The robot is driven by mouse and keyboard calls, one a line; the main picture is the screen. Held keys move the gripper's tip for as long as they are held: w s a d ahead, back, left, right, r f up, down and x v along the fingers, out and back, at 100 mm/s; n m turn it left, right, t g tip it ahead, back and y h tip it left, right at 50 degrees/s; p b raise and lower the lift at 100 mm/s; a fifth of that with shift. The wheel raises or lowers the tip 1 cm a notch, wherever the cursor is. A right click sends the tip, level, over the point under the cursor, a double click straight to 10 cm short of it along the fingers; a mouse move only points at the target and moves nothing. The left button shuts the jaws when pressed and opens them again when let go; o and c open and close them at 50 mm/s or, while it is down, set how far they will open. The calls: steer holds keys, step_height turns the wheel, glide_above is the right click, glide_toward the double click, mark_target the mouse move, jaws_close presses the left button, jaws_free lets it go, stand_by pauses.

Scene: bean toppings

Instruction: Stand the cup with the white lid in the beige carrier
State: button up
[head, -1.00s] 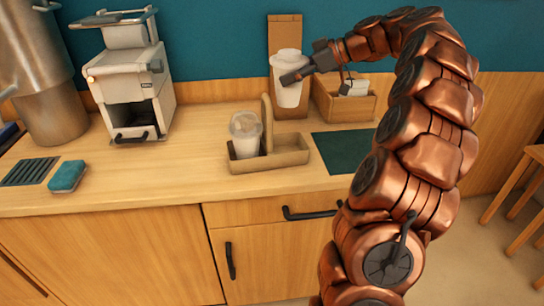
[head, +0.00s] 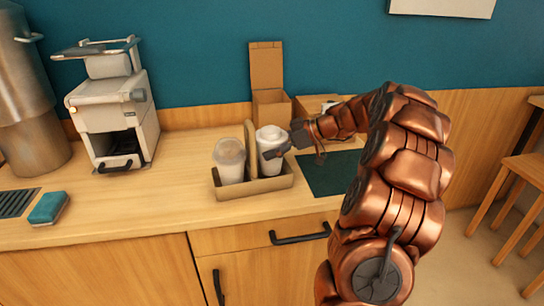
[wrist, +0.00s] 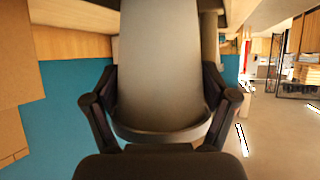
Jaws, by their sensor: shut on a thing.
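The cup with the white lid (head: 269,143) is upright in the right half of the beige carrier (head: 256,187), beside its upright middle handle. The carrier's front wall hides its base, so I cannot tell whether it touches the floor of the carrier. My gripper (head: 282,150) is shut on this cup from the right. In the wrist view the cup (wrist: 160,75) fills the middle, with a finger on each side. Another cup with a clear lid (head: 229,160) stands in the carrier's left half.
A white coffee machine (head: 112,105) and a metal urn (head: 30,100) stand at the left. A teal sponge (head: 48,207) lies near the front edge. A cardboard box (head: 268,75) stands behind the carrier. A dark green mat (head: 325,178) lies to its right.

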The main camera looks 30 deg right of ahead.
steer(key=shift+f, duration=1.7)
steer(key=shift+f, duration=0.1)
steer(key=o, duration=0.7)
steer(key=shift+s+d+r, duration=0.2)
steer(key=shift+d+r, duration=0.05)
steer(key=shift+d, duration=0.05)
steer(key=b+v, duration=0.2)
steer(key=v, duration=0.9)
steer(key=shift+s+r, duration=0.15)
